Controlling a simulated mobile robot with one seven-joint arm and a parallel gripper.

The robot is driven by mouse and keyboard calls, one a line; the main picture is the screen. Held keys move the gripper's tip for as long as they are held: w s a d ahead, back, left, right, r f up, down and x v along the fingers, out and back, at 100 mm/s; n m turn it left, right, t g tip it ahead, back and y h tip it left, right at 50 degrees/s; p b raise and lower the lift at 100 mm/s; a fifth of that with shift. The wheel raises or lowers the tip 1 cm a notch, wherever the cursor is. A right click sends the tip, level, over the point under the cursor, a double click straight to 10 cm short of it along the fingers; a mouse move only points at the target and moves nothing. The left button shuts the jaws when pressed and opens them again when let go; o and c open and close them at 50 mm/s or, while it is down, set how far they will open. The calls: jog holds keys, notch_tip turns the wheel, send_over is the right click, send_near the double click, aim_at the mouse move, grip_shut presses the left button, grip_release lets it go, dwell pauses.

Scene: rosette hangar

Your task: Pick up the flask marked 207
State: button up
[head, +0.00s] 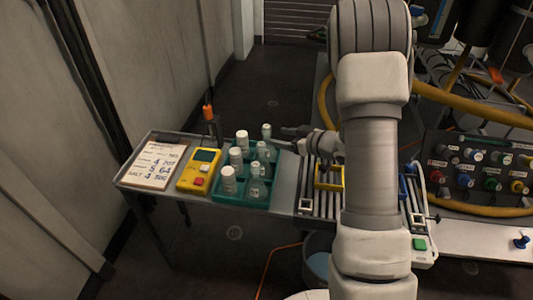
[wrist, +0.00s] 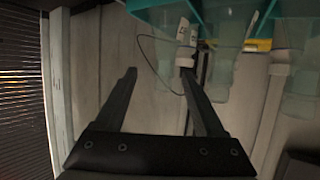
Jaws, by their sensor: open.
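Several small flasks stand in a teal rack (head: 232,198) on the side table. White-capped ones (head: 229,180) form the left row, and clear glass ones (head: 256,188) with pale stoppers stand on the right. I cannot read any number on them, so I cannot tell which is 207. My gripper (head: 290,138) is beside the rack's far right corner, near the farthest clear flask (head: 266,132). In the wrist view my gripper (wrist: 158,78) is open, with nothing clearly between its fingers. A white labelled piece (wrist: 185,38) shows by the right fingertip; glass blurs the area beside it.
A yellow meter (head: 199,171) and a clipboard (head: 155,165) with handwriting lie left of the rack. An orange-topped tool (head: 209,113) stands behind. A roller conveyor (head: 310,190) adjoins the table at right. A panel of coloured connectors (head: 480,165) is farther right.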

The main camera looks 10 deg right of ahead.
aim_at(270, 137)
jog(key=x, duration=0.1)
jog(key=b+x, duration=0.1)
jog(key=x, duration=0.1)
jog(key=b+x, duration=0.1)
jog(key=shift+a+f, duration=0.2)
jog(key=shift+a, duration=0.35)
jog(key=shift+w+a, duration=0.2)
jog(key=shift+w, duration=0.15)
grip_shut()
dwell(0.6)
